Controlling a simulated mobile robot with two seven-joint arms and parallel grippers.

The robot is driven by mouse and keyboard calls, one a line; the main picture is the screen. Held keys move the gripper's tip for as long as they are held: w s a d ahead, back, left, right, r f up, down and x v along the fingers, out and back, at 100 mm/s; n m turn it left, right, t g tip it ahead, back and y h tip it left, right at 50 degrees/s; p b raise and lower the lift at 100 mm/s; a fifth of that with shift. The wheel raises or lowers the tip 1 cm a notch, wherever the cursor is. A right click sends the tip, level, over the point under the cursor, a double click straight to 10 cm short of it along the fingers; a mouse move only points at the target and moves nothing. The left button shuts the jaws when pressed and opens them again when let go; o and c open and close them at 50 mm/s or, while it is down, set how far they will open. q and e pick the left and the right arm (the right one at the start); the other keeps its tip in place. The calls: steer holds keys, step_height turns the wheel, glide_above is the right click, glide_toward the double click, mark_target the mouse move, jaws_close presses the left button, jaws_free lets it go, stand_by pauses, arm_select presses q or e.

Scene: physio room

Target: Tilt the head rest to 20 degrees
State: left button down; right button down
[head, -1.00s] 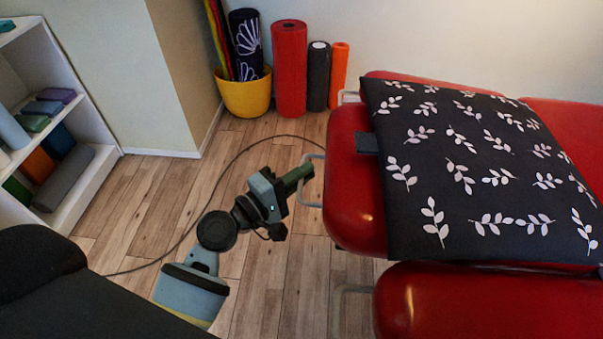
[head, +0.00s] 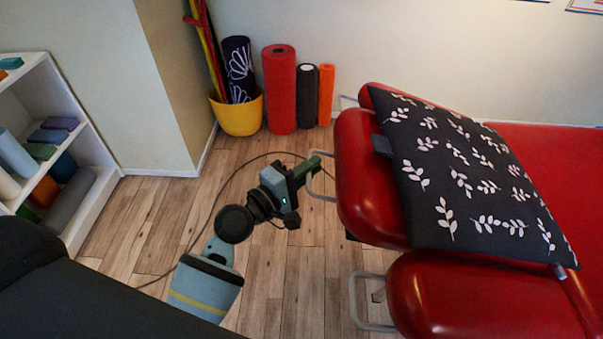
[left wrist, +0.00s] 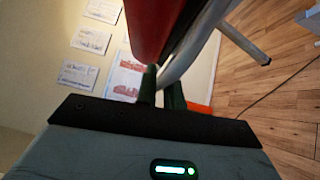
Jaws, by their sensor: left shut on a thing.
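The head rest (head: 365,185) is the red padded end section of the treatment table, at the right of the head view. It is tilted, its free end higher than the flat table top (head: 575,175). A thin metal handle (head: 323,196) sticks out from its end. My left gripper (head: 310,168) is shut on this handle. In the left wrist view, its green fingers (left wrist: 162,88) are around the pale metal bar (left wrist: 192,52), just beside the red pad (left wrist: 152,28). A dark pillow with white leaves (head: 470,180) lies on the head rest and reaches onto the table. My right gripper is out of view.
A lower red pad (head: 455,297) with its own metal loop (head: 356,302) is nearest me. A yellow pot (head: 238,115) and upright rolls (head: 281,90) stand by the wall. A white shelf (head: 95,150) is at left. A cable (head: 215,195) crosses the open wooden floor.

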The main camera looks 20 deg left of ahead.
arm_select(q)
steer(key=shift+w+d+r, duration=0.1)
steer(key=shift+d+r, duration=0.05)
steer(key=shift+r, duration=0.6)
steer(key=shift+f, duration=0.15)
steer(key=c, duration=1.5)
jaws_free()
steer(key=shift+s+a+f, duration=0.1)
steer(key=shift+s+a, duration=0.1)
steer(key=shift+s, duration=0.15)
steer(key=v, duration=0.7)
steer(key=shift+s+b, duration=0.1)
steer(key=shift+b, duration=0.3)
